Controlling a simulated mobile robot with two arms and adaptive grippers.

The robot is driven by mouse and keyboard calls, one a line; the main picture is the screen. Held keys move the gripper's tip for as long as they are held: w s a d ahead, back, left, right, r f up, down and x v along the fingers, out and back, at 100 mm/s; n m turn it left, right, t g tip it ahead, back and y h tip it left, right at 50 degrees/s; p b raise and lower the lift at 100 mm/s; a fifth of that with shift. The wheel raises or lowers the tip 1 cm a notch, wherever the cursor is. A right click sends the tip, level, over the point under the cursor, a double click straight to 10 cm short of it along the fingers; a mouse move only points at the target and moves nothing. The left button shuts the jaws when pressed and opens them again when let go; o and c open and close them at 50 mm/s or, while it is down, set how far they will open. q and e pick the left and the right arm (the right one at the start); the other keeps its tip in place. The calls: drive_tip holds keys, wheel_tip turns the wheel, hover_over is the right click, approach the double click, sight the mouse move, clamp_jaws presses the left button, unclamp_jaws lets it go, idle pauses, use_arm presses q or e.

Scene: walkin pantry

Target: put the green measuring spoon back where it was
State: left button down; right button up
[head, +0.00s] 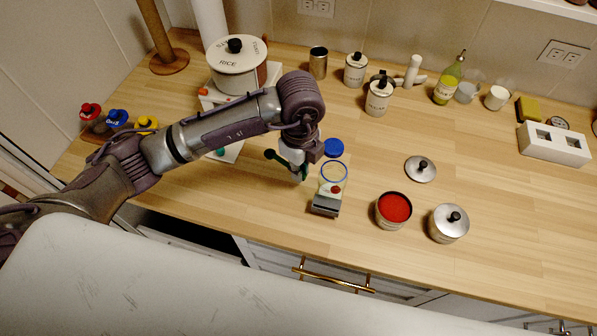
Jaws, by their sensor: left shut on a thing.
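The green measuring spoon (283,161) is in my left gripper (303,172), whose jaws are shut on it. One end of the spoon sticks out to the left of the jaws. The gripper holds it over the wooden counter (290,225), just left of a blue ring (334,172) and a blue lid (333,148). Part of the spoon is hidden by the gripper. My right gripper is not in view.
A grey-and-white object with a red knob (328,197) stands close by. An open canister of red contents (394,209), a loose lid (421,169) and a lidded canister (449,223) are to the right. The RICE canister (237,72) stands behind my arm. The right front counter is clear.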

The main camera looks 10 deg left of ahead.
use_arm(q)
wheel_tip(320, 180, down, 3)
drive_tip(key=shift+a, duration=0.15)
drive_tip(key=shift+f, duration=0.2)
drive_tip(key=c, duration=1.2)
unclamp_jaws()
drive_tip(key=shift+r, duration=0.1)
drive_tip(key=shift+r, duration=0.2)
drive_tip(key=shift+w+r, duration=0.1)
drive_tip(key=shift+r, duration=0.1)
wheel_tip(320, 180, up, 12)
drive_tip(key=shift+f+b, duration=0.25)
drive_tip(key=shift+b, duration=0.75)
